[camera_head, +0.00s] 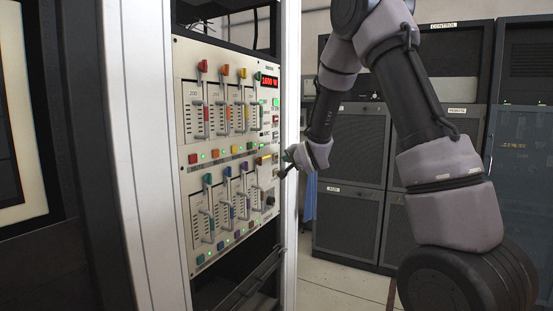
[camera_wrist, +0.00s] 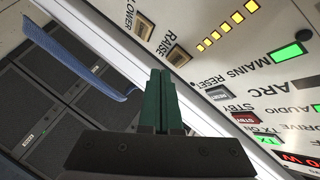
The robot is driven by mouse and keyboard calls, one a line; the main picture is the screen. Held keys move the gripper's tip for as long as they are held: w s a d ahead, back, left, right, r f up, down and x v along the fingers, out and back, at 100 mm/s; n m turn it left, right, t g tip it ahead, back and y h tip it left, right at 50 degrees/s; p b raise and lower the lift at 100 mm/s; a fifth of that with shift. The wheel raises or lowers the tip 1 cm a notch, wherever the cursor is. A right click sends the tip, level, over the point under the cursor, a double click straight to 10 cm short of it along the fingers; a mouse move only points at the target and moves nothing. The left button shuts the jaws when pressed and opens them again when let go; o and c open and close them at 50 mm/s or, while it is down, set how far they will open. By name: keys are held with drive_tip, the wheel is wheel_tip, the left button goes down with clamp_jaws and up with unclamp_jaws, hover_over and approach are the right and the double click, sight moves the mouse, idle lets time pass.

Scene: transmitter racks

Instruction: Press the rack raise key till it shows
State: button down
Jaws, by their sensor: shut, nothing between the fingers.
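In the head view my gripper (camera_head: 287,157) is at the panel's right edge, and the raise key is too small to make out. A similar lower key (camera_wrist: 143,27) is up and left of it. A red display (camera_head: 269,83) appears to read 1600 W.
A row of lit yellow segments (camera_wrist: 228,25) runs near the raise key. A green lamp (camera_wrist: 286,53) and the mains reset key (camera_wrist: 216,93) are to the right. Several colored sliders fill the panel's left. A blue strip (camera_head: 310,197) hangs beside the rack. Dark cabinets (camera_head: 348,229) stand behind.

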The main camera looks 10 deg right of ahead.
drive_tip(key=s+d, duration=0.2)
drive_tip(key=d, duration=0.1)
drive_tip(key=shift+s+d, duration=0.25)
drive_tip(key=shift+s, duration=0.1)
idle(0.4)
drive_tip(key=s+d+r+n+g+h, duration=0.1)
drive_tip(key=s+d+r+g, duration=0.15)
drive_tip(key=s+r, duration=0.4)
drive_tip(key=s+d+r+g+h, duration=0.1)
drive_tip(key=s+d+r, duration=0.25)
drive_tip(key=s, duration=0.55)
drive_tip(key=s+a+n+g+y, duration=0.1)
drive_tip(key=s+n+g, duration=0.3)
drive_tip(key=s, duration=1.8)
drive_tip(key=shift+s+n, duration=0.25)
drive_tip(key=shift+n, duration=0.05)
drive_tip(key=shift+g, duration=0.25)
